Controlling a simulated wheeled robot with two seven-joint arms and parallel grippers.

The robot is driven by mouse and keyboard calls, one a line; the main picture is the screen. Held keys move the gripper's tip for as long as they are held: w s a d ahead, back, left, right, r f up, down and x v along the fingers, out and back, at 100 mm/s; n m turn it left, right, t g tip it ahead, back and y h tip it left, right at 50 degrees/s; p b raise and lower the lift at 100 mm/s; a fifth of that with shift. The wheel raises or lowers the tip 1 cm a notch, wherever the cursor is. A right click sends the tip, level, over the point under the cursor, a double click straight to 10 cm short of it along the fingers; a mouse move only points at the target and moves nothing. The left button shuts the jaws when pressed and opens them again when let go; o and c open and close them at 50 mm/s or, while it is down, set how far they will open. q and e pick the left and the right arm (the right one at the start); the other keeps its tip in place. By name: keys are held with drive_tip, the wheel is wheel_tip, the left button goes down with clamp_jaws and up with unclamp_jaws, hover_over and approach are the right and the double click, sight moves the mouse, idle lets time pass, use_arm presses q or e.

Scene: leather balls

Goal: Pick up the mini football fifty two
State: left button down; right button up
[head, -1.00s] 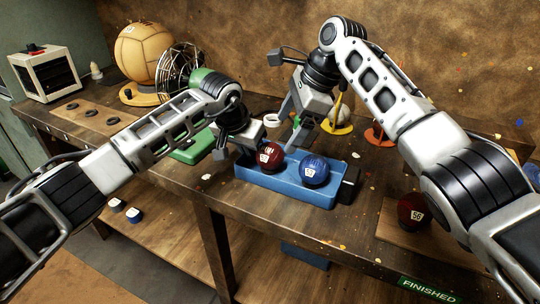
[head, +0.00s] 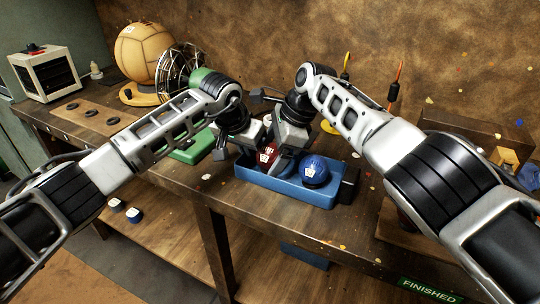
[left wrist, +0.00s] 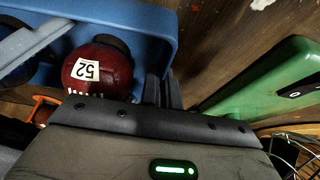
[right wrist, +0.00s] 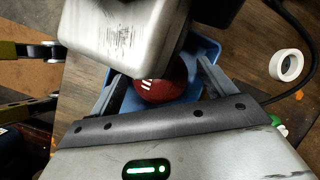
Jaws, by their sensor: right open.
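The dark red mini football marked 52 (left wrist: 88,70) sits in the left part of a blue tray (head: 285,189). It shows partly in the head view (head: 267,155) and between my fingers in the right wrist view (right wrist: 160,84). My right gripper (head: 276,162) is open, low over the tray, with one finger on each side of the red ball. I cannot tell whether the fingers touch it. My left gripper (left wrist: 163,90) has its fingers close together, empty, beside the tray's left end.
A blue ball (head: 314,170) sits right of the red one in the tray. A white tape roll (right wrist: 286,65) lies nearby. My right forearm covers much of the right side.

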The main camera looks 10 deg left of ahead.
drive_tip(key=c, duration=1.1)
drive_tip(key=shift+r, duration=0.1)
drive_tip(key=shift+d+r, duration=0.1)
drive_tip(key=shift+r, duration=0.5)
drive_tip(key=shift+d+f, duration=0.1)
drive_tip(key=shift+d, duration=0.5)
drive_tip(key=shift+s+d, duration=0.15)
drive_tip(key=shift+d, duration=1.1)
wheel_tip(320, 180, up, 14)
drive_tip(key=shift+f, duration=0.1)
